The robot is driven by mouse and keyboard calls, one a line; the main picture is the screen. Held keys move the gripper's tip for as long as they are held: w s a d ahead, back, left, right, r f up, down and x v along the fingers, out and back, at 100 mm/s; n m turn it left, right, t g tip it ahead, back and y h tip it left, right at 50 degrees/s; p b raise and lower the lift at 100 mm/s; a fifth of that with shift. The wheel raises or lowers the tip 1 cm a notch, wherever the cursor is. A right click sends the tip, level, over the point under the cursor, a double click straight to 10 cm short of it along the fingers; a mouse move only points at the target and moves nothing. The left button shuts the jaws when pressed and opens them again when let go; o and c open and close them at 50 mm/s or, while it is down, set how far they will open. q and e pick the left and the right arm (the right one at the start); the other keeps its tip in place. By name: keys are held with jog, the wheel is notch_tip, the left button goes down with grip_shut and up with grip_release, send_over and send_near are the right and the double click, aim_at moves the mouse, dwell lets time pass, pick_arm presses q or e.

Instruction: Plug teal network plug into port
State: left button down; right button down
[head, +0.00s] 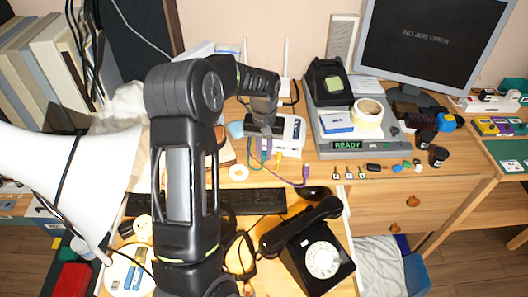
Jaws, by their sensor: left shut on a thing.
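My left arm comes in from the left and reaches over the desk, with my left gripper (263,128) pointing down at the front of the white router (291,131). The gripper is shut on the teal network plug, which is mostly hidden by the fingers. A teal cable (265,153) shows just below the fingertips. I cannot tell whether the plug touches a port, as the gripper covers that part of the router's front. A yellow plug (278,157) and a purple cable (305,173) show at the router's front. My right gripper is not in view.
A black dial phone (318,250) stands in front, right of a dark keyboard (262,201). A grey device with a READY display (348,145) stands right of the router. A monitor (432,40) is at the back right. A white lamp shade (60,170) is at left.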

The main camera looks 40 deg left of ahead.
pick_arm(q)
jog(key=shift+w+a, duration=0.1)
jog(key=c, duration=1.3)
grip_release()
jog(key=shift+r+b, duration=0.3)
jog(key=shift+r, duration=3.65)
jog(key=shift+f, duration=0.1)
